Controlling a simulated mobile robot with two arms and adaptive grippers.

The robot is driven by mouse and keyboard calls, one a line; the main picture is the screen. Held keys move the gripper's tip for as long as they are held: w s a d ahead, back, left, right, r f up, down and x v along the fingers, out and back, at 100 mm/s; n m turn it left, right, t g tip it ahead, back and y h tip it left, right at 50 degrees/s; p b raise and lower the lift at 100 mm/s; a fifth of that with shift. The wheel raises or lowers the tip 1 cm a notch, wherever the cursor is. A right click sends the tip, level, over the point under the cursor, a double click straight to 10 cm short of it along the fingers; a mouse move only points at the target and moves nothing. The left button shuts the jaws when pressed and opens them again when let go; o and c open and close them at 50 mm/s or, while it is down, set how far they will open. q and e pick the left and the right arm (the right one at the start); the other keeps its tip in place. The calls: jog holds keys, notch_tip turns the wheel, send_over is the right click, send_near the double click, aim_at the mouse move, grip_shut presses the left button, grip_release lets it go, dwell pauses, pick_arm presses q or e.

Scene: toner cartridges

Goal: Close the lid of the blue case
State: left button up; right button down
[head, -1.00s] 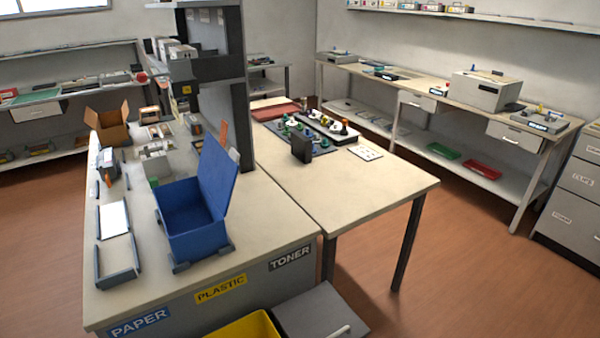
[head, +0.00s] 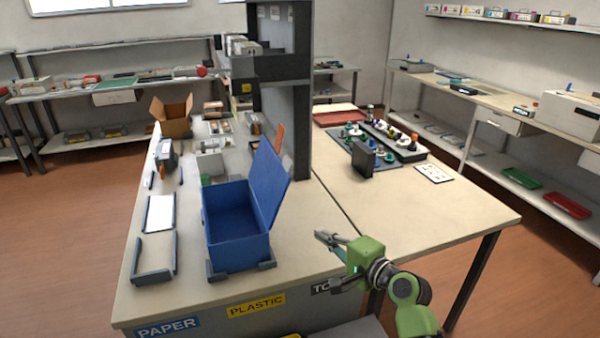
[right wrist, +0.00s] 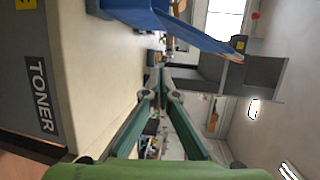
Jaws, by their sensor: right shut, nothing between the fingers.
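The blue case (head: 236,238) stands on the near part of the left table. Its lid (head: 270,185) is up, leaning back to the right, and the inside looks empty. My right gripper (head: 322,236) is to the right of the case, apart from it, above the tabletop, with its fingers shut and empty. In the right wrist view the shut fingers (right wrist: 160,78) point into the scene, and the blue lid (right wrist: 190,28) shows at the top. My left gripper is not in view.
A dark upright column (head: 302,125) stands behind the case. A board with several knobbed pieces (head: 395,140) and a small dark box (head: 362,160) are on the right table (head: 440,215). The near right tabletop is clear.

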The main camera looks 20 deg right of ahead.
jog(key=w+d+r+m+t, duration=0.3)
jog(key=d+r+m, duration=0.1)
jog(key=r, duration=0.6)
jog(key=w+a+r+p, duration=0.2)
jog(key=w+a+p, duration=0.2)
jog(key=w, duration=0.5)
jog(key=shift+w+a+r, duration=0.15)
jog(key=shift+a+r, duration=0.1)
jog(key=shift+a, duration=1)
jog(key=shift+w, duration=0.1)
